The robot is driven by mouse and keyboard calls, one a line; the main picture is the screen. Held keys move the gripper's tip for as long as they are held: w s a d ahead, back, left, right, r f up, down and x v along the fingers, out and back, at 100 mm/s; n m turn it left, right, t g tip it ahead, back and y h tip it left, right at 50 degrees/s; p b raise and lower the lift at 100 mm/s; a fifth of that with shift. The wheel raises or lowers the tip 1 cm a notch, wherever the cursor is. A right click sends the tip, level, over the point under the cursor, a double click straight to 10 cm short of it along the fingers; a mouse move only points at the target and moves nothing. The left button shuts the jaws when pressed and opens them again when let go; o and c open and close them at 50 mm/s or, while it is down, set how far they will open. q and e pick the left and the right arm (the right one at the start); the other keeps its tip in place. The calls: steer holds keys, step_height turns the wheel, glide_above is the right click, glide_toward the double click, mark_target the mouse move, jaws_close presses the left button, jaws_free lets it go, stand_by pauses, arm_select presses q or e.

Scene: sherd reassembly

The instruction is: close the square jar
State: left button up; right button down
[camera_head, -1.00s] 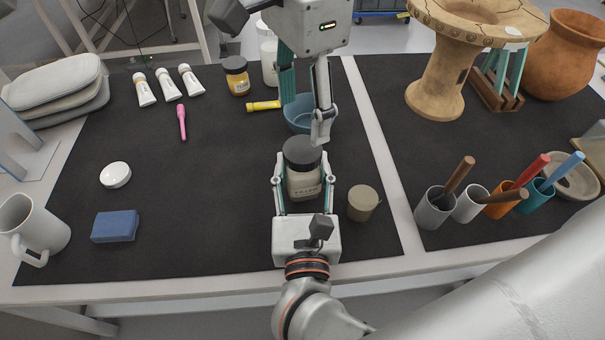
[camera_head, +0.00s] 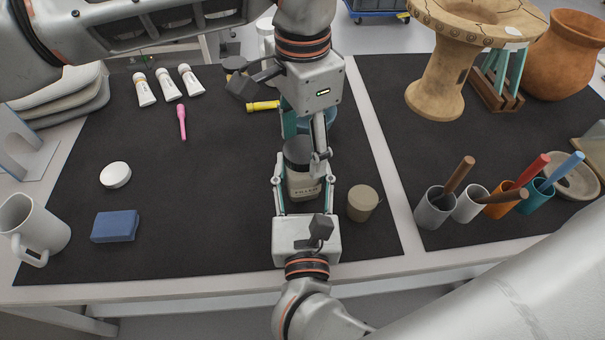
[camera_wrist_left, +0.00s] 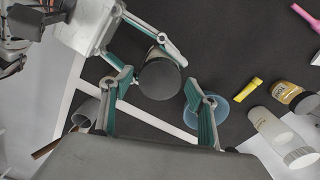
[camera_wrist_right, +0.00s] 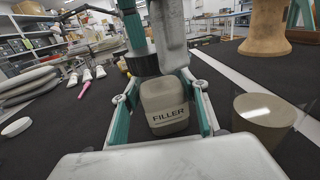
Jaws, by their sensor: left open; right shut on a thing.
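The square jar (camera_head: 303,187) is a pale jar marked FILLER in the right wrist view (camera_wrist_right: 167,108). It stands upright on the dark mat. Its dark round lid (camera_wrist_left: 160,79) is on top of the jar; whether it is seated cannot be told. It shows partly behind a finger in the right wrist view (camera_wrist_right: 141,64). My right gripper (camera_head: 304,180) is shut on the jar's body from the near side. My left gripper (camera_head: 304,148) comes from above, open, with its fingers either side of the lid and gaps visible in the left wrist view.
A round beige jar (camera_head: 362,204) stands close to the right of the square jar. A blue bowl (camera_head: 331,118) and yellow tube (camera_head: 263,105) lie behind. A white lid (camera_head: 115,175), blue block (camera_head: 115,226) and mug (camera_head: 38,226) are at left. The mat between is clear.

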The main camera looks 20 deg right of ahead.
arm_select(q)
steer(key=shift+f, duration=0.1)
steer(key=c, duration=1.2)
steer(key=m, duration=1)
steer(key=o, duration=1.2)
